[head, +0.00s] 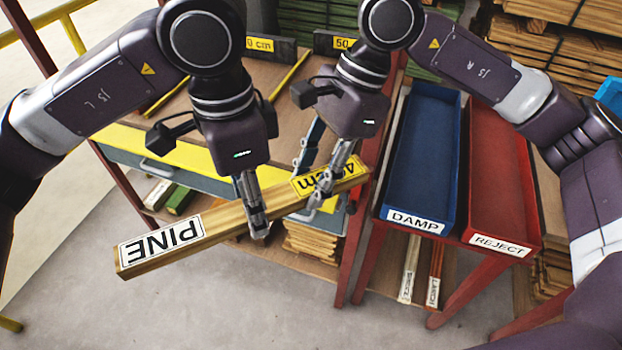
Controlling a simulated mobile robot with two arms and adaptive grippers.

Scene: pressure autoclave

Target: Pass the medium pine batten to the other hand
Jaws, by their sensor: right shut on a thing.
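The medium pine batten (215,222) is a long wooden bar held in the air, with a white PINE label at its left end and a yellow label, apparently 40 cm, near its right end. Both labels read upside down. My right gripper (325,190) is shut on the batten near its right end, by the yellow label. My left gripper (257,215) is at the batten's middle, with a finger crossing its near face. Its other finger is mostly hidden, so I cannot tell whether it grips.
A blue DAMP tray (447,160) and a red REJECT tray (515,200) stand on a red frame at the right. A wooden bench with drawers (195,179) is behind the batten. Stacked timber (565,45) fills the back right. Grey floor lies open at the lower left.

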